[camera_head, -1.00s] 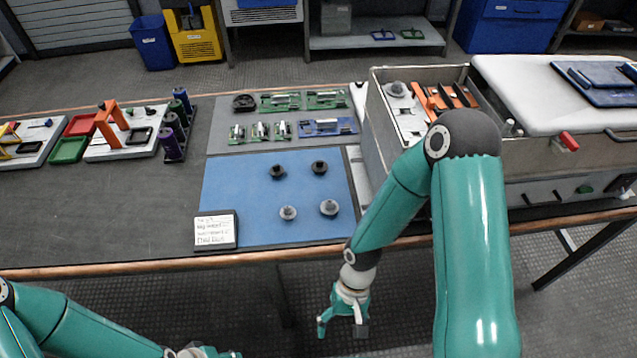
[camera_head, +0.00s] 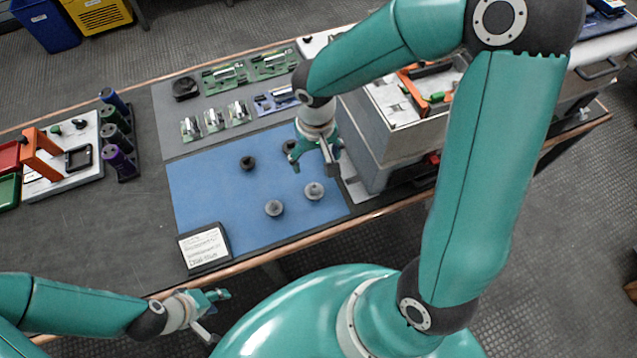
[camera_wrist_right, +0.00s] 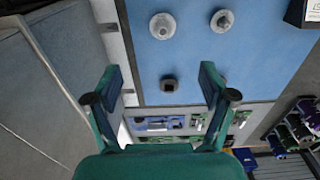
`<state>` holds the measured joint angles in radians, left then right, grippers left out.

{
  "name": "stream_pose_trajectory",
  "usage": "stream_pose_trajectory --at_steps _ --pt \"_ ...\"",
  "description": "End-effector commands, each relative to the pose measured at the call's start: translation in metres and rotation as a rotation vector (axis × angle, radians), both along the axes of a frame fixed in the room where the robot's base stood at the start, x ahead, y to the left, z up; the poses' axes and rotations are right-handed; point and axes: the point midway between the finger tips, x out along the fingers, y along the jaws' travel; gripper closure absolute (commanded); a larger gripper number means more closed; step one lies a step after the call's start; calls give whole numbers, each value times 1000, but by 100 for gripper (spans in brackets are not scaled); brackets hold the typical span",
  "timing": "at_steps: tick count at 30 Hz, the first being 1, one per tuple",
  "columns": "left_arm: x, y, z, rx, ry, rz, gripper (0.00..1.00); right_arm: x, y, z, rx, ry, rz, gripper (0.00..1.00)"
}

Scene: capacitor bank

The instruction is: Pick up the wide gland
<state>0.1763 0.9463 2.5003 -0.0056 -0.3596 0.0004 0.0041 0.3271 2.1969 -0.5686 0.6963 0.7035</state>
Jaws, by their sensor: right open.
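Two light grey glands stand on the blue mat (camera_head: 215,215): a broader one (camera_head: 314,190) at right and a smaller one (camera_head: 274,208) to its left. Two dark ones stand behind, one at left (camera_head: 247,163) and one (camera_head: 289,147) partly hidden by my right gripper. I cannot tell for sure which is the wide gland. My right gripper (camera_head: 312,169) is open and empty above the mat's right part. In the right wrist view the broader grey gland (camera_wrist_right: 162,26) lies beyond its fingertips (camera_wrist_right: 160,76). My left gripper (camera_head: 217,316) looks open and empty, off the table's front edge.
A label stand (camera_head: 204,247) stands at the mat's front left corner. Green circuit boards (camera_head: 225,76) lie behind the mat. A metal cabinet (camera_head: 375,150) stands close to the right of my right gripper. The mat's left part is clear.

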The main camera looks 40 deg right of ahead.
Motion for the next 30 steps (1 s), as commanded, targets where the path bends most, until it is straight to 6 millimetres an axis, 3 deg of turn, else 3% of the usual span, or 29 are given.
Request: stream_pose_trajectory --at_steps 12,23,30 --pt "1 0 -9 0 -1 0 60 0 3 -88 2 6 8 18" --pt "1 0 -11 0 -2 1 60 0 3 -114 2 6 5 18" --pt "1 0 -14 0 -2 1 60 0 3 -148 2 6 4 18"
